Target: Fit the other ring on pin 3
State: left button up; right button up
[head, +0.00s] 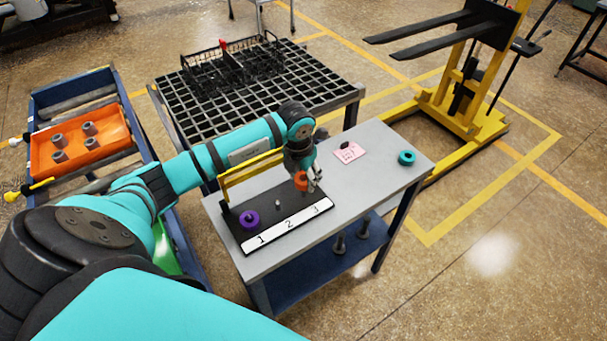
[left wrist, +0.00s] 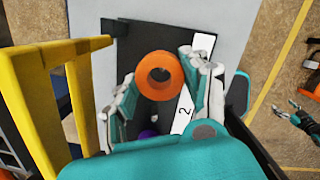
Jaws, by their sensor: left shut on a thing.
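A black pin board (head: 262,241) with a white strip marked 1, 2, 3 lies on the grey table. A purple ring (head: 250,219) sits at position 1. A bare short pin (head: 277,204) stands at position 2. My left gripper (head: 309,183) is shut on an orange ring (head: 301,181), at the board's position 3 end; the ring also shows between the fingers in the left wrist view (left wrist: 159,63). Pin 3 is hidden, and I cannot tell whether the ring touches it. A teal ring (head: 407,157) lies at the table's right. What seems my right gripper (left wrist: 303,116) shows small in the left wrist view.
A yellow handle bar (head: 236,175) rises along the board's back edge, close to my left arm. A pink note (head: 349,153) with a dark object on it lies behind the board. A black grid table (head: 330,85) stands behind; a yellow lift truck (head: 470,120) stands at back right.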

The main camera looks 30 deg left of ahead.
pick_arm(q)
jog(key=shift+f+b, duration=0.7)
jog(key=shift+f, duration=0.45)
jog(key=shift+f+b, duration=0.8)
jog(key=shift+f, duration=0.2)
jog(key=o, duration=1.4)
jog(key=shift+o, duration=0.2)
jog(key=r, duration=0.4)
jog(key=s+r, duration=0.1)
jog(key=r, duration=0.7)
jog(key=shift+s, duration=0.4)
